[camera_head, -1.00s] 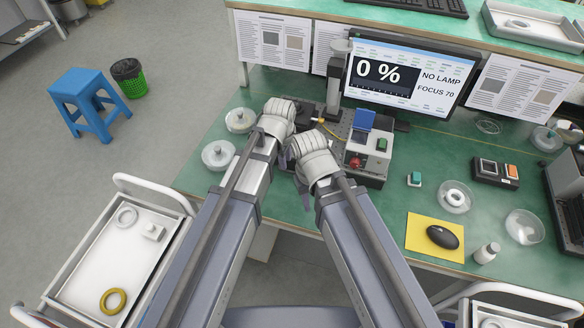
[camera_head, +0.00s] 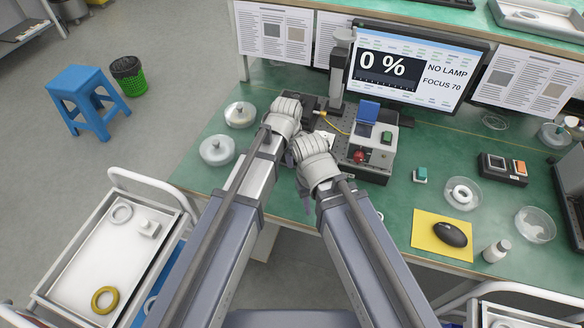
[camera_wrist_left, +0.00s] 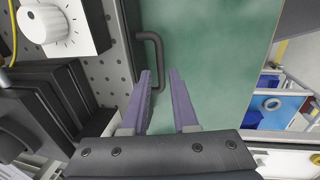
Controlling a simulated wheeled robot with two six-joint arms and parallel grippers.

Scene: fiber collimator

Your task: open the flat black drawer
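The flat black drawer is low at the black perforated board's edge. Its black U-shaped handle (camera_wrist_left: 159,60) stands out over the green table in the left wrist view. In the head view the handle is hidden behind my grippers. My right gripper (camera_head: 308,203) is beside the station's front edge; its fingers are mostly hidden.
The black station (camera_head: 374,172) carries a grey box with a red knob. A monitor (camera_head: 408,68) stands behind it. Glass dishes (camera_head: 216,150) lie left of my arms, and a mouse (camera_head: 449,234) on a yellow pad at right. A white cart (camera_head: 45,297) stands at lower left.

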